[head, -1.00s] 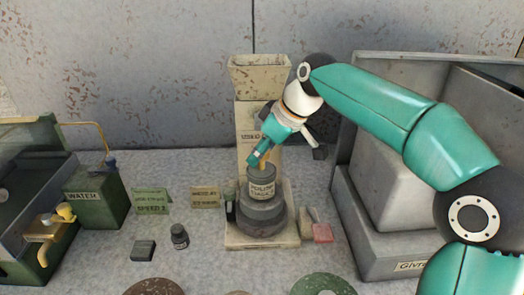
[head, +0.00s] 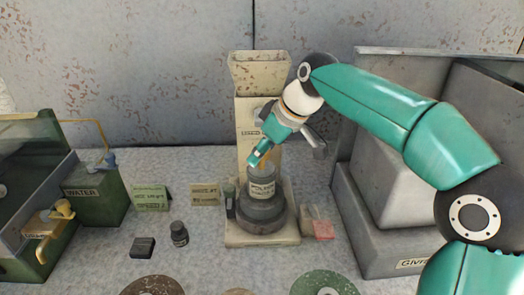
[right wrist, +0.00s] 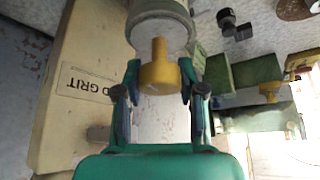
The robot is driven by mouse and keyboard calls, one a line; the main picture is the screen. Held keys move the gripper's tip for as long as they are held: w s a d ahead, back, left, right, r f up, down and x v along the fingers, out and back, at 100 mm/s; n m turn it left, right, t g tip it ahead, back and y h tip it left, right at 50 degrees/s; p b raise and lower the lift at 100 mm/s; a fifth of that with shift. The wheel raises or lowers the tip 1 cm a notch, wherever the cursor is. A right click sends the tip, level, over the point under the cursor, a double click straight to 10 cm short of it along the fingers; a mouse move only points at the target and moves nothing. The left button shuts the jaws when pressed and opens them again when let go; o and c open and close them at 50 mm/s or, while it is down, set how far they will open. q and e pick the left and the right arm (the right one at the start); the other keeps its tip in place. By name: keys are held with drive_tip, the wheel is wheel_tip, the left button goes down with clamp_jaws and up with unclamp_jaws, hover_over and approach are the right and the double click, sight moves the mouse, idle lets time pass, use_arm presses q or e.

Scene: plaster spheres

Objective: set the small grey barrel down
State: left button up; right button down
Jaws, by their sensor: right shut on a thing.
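The small grey barrel (head: 262,187), with a pale label, is upright on or just above the dark round base (head: 262,215) of the cream stand; I cannot tell if any gap is left. My right gripper (head: 264,152) reaches down over it from the upper right. In the right wrist view, my right gripper (right wrist: 158,85) has its two fingers on either side of a yellow knob (right wrist: 157,72) joined to the barrel's pale end (right wrist: 160,28). It is shut on this knob. My left gripper is not in view.
The stand's column with a cream hopper (head: 258,75) rises behind the barrel. A grey bin (head: 390,240) stands at the right. A green water tank (head: 95,200) is at the left.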

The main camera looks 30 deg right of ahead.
drive_tip(key=shift+f+b, duration=0.6)
drive_tip(key=shift+f, duration=0.1)
drive_tip(key=c, duration=0.7)
unclamp_jaws()
drive_tip(key=shift+c, duration=0.2)
drive_tip(key=shift+o, duration=0.6)
drive_tip(key=shift+f, duration=0.1)
drive_tip(key=shift+r+p, duration=2.05)
drive_tip(key=shift+r, duration=0.05)
drive_tip(key=shift+s, duration=0.1)
